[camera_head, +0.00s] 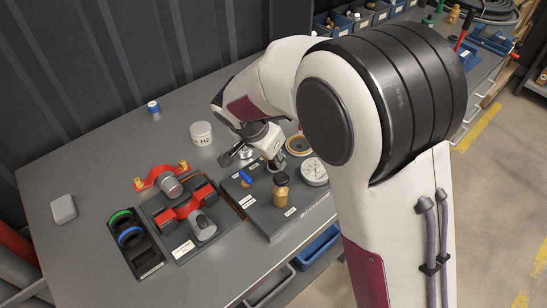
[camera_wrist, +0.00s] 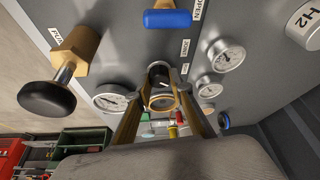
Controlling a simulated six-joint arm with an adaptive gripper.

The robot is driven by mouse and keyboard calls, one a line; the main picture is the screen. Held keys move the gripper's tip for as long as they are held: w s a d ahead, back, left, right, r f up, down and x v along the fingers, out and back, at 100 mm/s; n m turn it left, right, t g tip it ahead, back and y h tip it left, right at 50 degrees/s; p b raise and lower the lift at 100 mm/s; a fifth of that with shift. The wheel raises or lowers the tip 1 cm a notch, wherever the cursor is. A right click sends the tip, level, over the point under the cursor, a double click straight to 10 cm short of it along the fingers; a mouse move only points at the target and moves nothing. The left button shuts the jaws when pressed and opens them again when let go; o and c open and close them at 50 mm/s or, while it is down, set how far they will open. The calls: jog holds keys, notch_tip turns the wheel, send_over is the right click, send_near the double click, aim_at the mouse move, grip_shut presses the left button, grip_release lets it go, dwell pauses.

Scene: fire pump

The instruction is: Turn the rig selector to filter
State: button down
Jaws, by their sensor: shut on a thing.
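In the wrist view my gripper (camera_wrist: 162,84) is shut on a dark round knob with a pale metal rim (camera_wrist: 160,72), which I take as the rig selector. One finger lies on each side of it. A brass ring shows just below, between the fingers. Small white labels stand beside the knob, but I cannot read its setting. In the head view my gripper (camera_head: 272,157) reaches down to the back of the dark rig board (camera_head: 262,222), and the selector is hidden behind it.
A brass pump with black knob (camera_wrist: 47,97) stands left of my fingers, and also shows in the head view (camera_head: 281,189). A blue handle (camera_wrist: 168,19) and several gauges (camera_wrist: 226,55) are close by.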

jog(key=shift+m, duration=0.6)
jog(key=c, duration=1.8)
grip_release()
jog(key=shift+n, duration=0.3)
jog(key=shift+d+n+y, duration=0.1)
jog(key=shift+n+y, duration=0.4)
jog(key=shift+n, duration=0.9)
jog(key=shift+n+t+y, duration=0.3)
jog(key=shift+n+y, duration=0.2)
jog(key=shift+n, duration=0.8)
jog(key=shift+d+n+y, duration=0.1)
jog(key=shift+n+y, duration=0.2)
jog(key=shift+n, duration=0.6)
